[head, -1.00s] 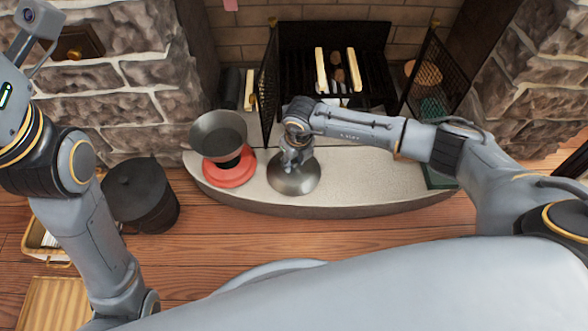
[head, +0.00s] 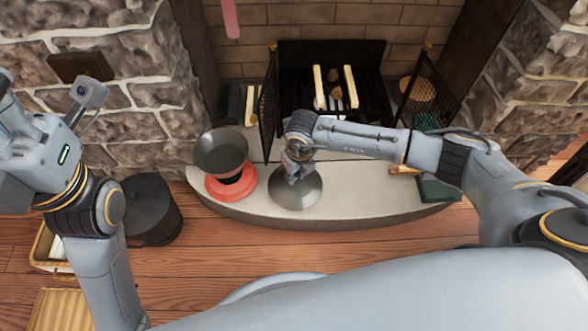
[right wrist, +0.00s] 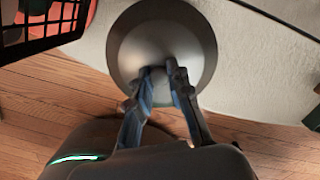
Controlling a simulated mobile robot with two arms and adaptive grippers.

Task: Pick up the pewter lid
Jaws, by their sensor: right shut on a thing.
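The pewter lid (head: 300,195) is a round grey metal dome at the front middle of the pale hearth. In the right wrist view the lid (right wrist: 165,35) shows as a wide shiny disc at the top centre. My right gripper (head: 294,173) reaches down over it and is shut on its middle. In the right wrist view both blue-grey fingers (right wrist: 162,80) close in at the lid's centre, and the knob is mostly hidden between them. I cannot tell whether the lid touches the hearth. My left arm is at the left, and its gripper is out of view.
A dark grey bowl-shaped pot (head: 221,152) on a red base (head: 229,190) stands left of the lid. A black bucket (head: 150,208) stands on the floor at left. Open mesh screens (head: 430,92) flank the fireplace.

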